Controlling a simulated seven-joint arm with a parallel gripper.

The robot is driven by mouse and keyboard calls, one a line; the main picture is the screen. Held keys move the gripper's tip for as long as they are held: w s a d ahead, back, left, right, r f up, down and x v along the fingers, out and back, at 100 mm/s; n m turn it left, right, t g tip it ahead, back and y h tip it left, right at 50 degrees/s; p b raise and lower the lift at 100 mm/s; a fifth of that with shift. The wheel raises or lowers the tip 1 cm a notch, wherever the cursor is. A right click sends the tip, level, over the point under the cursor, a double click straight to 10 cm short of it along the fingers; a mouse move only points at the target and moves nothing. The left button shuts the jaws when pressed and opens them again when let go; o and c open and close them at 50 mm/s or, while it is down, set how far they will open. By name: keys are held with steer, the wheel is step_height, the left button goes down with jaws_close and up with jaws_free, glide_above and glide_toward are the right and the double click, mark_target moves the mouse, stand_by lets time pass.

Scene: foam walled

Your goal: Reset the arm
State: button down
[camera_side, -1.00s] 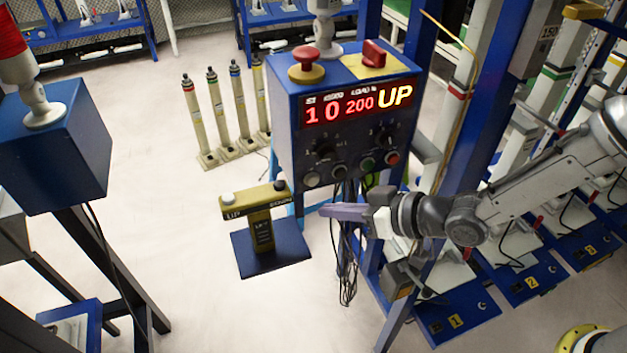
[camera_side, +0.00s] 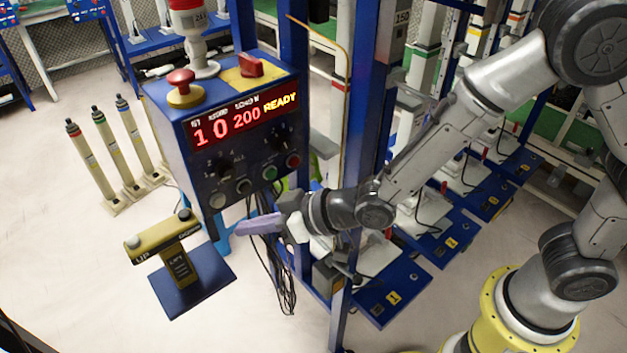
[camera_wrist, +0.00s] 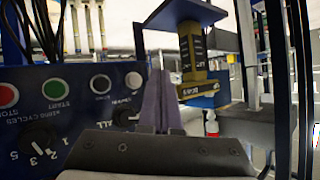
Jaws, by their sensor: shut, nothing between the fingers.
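The blue control box (camera_side: 228,140) stands left of centre in the side view, its red display (camera_side: 240,120) reading "1 0 200 READY". Its knobs and push buttons are on the lower front. My gripper (camera_side: 242,227) is shut and empty, its purple fingers pointing left near the box's lower edge. In the wrist view the fingers (camera_wrist: 160,98) are together, beside the tilted button panel (camera_wrist: 80,100). I cannot tell whether they touch anything. A yellow lift pedestal (camera_side: 172,250) with UP and DOWN buttons stands on a blue plate, left of the fingers and apart from them.
Dark cables (camera_side: 272,265) hang under the box close to my gripper. A blue upright post (camera_side: 358,110) stands behind my wrist. Several blue-based stations (camera_side: 390,292) line the right. Slim posts with coloured tops (camera_side: 100,160) stand at left.

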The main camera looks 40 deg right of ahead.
steer(key=s+d+r+m+g+h, duration=0.1)
steer(key=s+d+r+m+h, duration=0.15)
steer(key=d+r, duration=0.4)
steer(key=s+d+r+m+h, duration=0.2)
steer(key=s+d+r, duration=0.1)
steer(key=d, duration=0.7)
steer(key=s+d+r+g+h, duration=0.2)
steer(key=s+d+g+h, duration=0.1)
steer(key=s+d, duration=1.1)
steer(key=s, duration=0.3)
steer(key=shift+s, duration=0.3)
